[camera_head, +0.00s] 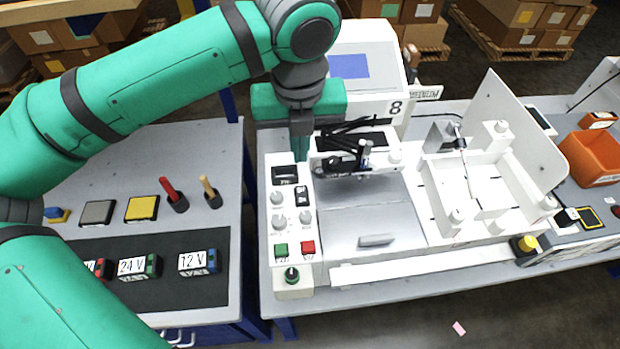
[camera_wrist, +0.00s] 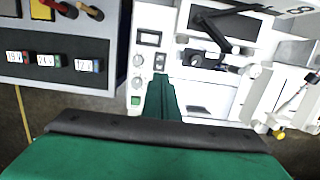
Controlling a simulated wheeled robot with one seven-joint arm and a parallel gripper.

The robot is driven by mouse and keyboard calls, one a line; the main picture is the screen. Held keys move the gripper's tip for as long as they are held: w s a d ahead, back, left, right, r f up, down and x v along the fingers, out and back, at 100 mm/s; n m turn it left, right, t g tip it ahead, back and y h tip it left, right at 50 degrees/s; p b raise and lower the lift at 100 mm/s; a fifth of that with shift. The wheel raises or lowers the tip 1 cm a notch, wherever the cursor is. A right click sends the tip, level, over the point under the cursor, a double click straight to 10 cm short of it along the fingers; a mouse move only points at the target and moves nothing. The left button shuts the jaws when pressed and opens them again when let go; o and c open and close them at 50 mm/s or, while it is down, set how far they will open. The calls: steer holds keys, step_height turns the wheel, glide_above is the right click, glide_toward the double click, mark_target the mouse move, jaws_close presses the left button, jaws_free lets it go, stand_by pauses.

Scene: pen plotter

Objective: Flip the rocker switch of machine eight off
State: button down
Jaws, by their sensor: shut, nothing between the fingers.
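The machine marked 8 (camera_head: 365,95) stands on the grey table, with its white control panel (camera_head: 293,236) at its left. A small black rocker switch (camera_head: 302,195) sits on the panel, below and right of a dark display (camera_head: 285,174). The switch also shows in the wrist view (camera_wrist: 159,61), just beyond my fingertips; its on or off position is too small to tell. My gripper (camera_head: 300,152) is shut and empty, pointing down above the far end of the panel. In the wrist view, its green fingers (camera_wrist: 160,82) hide part of the panel.
Grey knobs (camera_head: 279,222), a green button (camera_head: 281,250) and a red button (camera_head: 308,247) lie close to the switch. A black carriage (camera_head: 350,143) stands right of my gripper. The left table holds battery-like blocks (camera_head: 138,266) and screwdriver-like tools (camera_head: 172,195).

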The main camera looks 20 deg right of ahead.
mark_target(301, 191)
steer(key=f, duration=0.4)
steer(key=w+f, duration=0.1)
steer(key=f, duration=0.4)
steer(key=w+f, duration=0.1)
steer(key=f, duration=0.4)
steer(key=shift+w+d, duration=0.1)
steer(key=shift+d, duration=0.25)
steer(key=shift+w+f+g, duration=0.15)
steer(key=shift+f+g, duration=0.15)
steer(key=shift+g, duration=0.2)
steer(key=shift+s+f, duration=0.1)
steer(key=shift+s, duration=0.1)
steer(key=shift+s+a, duration=0.25)
steer(key=shift+s, duration=0.5)
